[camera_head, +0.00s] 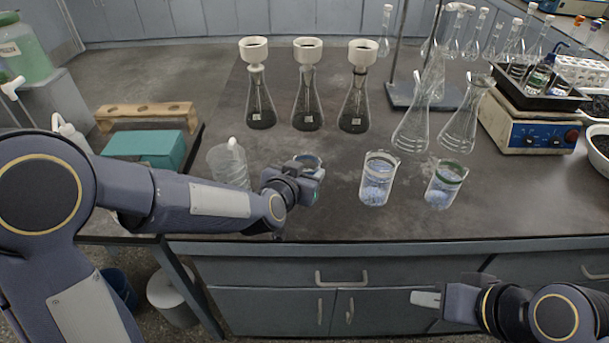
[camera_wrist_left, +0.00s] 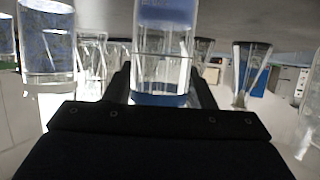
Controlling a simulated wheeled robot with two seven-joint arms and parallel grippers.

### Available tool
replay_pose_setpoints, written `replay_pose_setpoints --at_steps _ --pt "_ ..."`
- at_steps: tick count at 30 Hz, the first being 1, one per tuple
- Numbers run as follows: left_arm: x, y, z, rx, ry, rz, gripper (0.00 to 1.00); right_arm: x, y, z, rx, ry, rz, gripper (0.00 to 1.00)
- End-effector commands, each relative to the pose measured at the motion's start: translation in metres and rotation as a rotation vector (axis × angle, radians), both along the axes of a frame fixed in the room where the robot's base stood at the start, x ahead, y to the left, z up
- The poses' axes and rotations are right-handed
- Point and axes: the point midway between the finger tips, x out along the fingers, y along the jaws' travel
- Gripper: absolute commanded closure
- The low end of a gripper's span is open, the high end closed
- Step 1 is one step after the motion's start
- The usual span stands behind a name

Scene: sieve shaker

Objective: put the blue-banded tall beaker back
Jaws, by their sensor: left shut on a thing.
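The blue-banded tall beaker (camera_wrist_left: 162,45) stands between my left gripper's fingers (camera_wrist_left: 162,92), its blue band low in the upside-down left wrist view. In the head view only the beaker's rim (camera_head: 309,158) shows; the rest is hidden behind my left gripper (camera_head: 308,175), which is shut on it near the bench's front edge. I cannot tell whether its base touches the bench. A white-banded beaker (camera_head: 378,180) and a green-banded beaker (camera_head: 445,186) stand to its right, holding bluish contents. My right gripper (camera_head: 426,298) is low in front of the bench, its opening unclear.
Three flasks with white funnels (camera_head: 307,105) stand behind. A clear vessel (camera_head: 228,165) is just left of my left gripper. The bench front (camera_head: 330,215) is bare.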

Motion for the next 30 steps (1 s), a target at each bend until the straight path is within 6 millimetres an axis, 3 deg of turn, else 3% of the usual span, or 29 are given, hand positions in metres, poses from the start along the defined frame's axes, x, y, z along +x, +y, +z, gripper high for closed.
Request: replay_pose_setpoints --at_steps 11,12,16,27,30 --pt "0.000 0.000 -0.004 0.000 -0.003 0.000 0.78 0.000 0.000 -0.005 0.000 0.000 0.000 0.67" --pt "0.000 0.000 -0.003 0.000 -0.002 -0.001 0.46 0.000 0.000 -0.003 0.000 0.000 0.000 0.67" --pt "0.000 0.000 -0.003 0.000 -0.001 0.000 0.29 0.000 0.000 -0.003 0.000 0.000 0.000 0.67" --pt "0.000 0.000 0.004 -0.001 -0.002 0.000 0.28 0.000 0.000 0.004 0.000 0.000 0.000 0.67" --pt "-0.012 0.004 0.007 -0.001 -0.003 -0.001 0.28 0.000 0.000 0.003 0.000 0.000 0.000 0.67"
